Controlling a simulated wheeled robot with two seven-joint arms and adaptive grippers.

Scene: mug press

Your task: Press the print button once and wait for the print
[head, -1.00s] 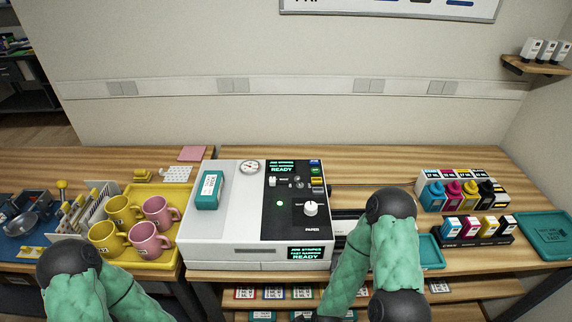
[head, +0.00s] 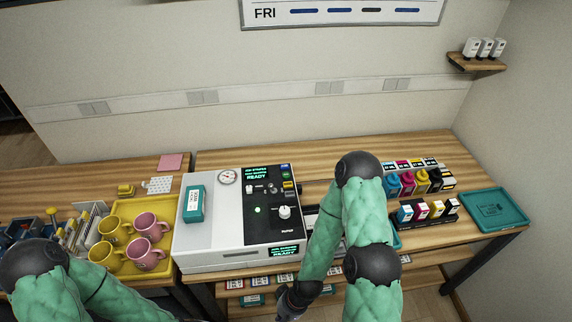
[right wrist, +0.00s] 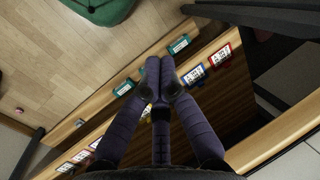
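The white printing machine (head: 205,240) stands on the wooden table, with a black control panel (head: 262,225) on its right half. The panel's upper screen (head: 257,173) and the front screen (head: 284,252) both show READY. The panel carries a white knob (head: 285,212), a lit green spot (head: 257,209) and several small buttons (head: 287,186); their labels are too small to read, so I cannot tell which is print. My right gripper (right wrist: 160,65) has its fingertips together, nothing between them, low by the table's front and the shelf below. My left gripper is out of view.
A yellow tray (head: 133,268) with pink and yellow mugs stands left of the machine. Colored ink bottles (head: 422,181), ink cartridges (head: 422,212) and a teal tray (head: 497,207) are at right. A teal box (head: 194,203) lies on the machine. Labelled boxes (right wrist: 179,44) sit below the tabletop.

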